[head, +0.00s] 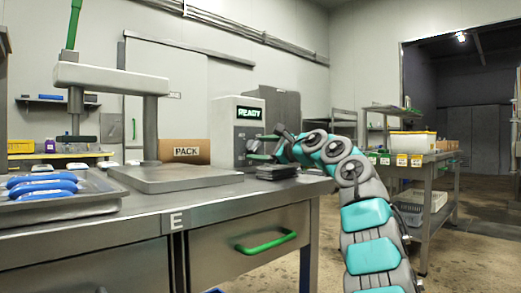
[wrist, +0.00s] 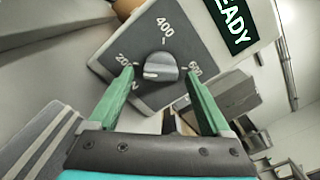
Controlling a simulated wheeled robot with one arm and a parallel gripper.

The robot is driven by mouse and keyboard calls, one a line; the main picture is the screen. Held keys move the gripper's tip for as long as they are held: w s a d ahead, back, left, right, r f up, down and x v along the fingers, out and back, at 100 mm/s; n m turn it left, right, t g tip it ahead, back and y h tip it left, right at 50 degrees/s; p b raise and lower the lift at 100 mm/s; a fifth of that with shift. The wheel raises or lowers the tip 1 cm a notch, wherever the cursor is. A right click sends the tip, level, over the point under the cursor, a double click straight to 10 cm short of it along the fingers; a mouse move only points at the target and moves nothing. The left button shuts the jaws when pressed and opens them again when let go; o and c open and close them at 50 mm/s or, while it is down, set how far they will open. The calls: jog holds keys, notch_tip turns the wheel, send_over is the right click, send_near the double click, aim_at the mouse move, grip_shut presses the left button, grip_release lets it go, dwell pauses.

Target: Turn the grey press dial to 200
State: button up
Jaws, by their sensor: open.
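The grey press dial (wrist: 160,68) is a round knob with a raised grip on a dark panel (wrist: 128,45) marked 200, 400 and 600. A pale mark on the knob shows at its lower left, on the side of the 200 label. My gripper (wrist: 158,71) is open, with one green finger on each side of the dial; I cannot tell whether either touches it. In the head view my gripper (head: 257,147) is at the front of the pale machine (head: 228,130) with the READY screen (head: 249,112). The dial is too small to make out there.
A dark flat stack (head: 277,172) lies on the steel bench (head: 225,190) below my gripper. A PACK box (head: 185,151), a press frame (head: 110,78) and a tray (head: 85,208) of blue packs stand to the left. The floor right of the bench is partly clear.

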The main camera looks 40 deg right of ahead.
jog(key=shift+s+d, duration=0.2)
jog(key=shift+s, duration=0.5)
jog(key=shift+s+d, duration=0.1)
jog(key=shift+s, duration=3.1)
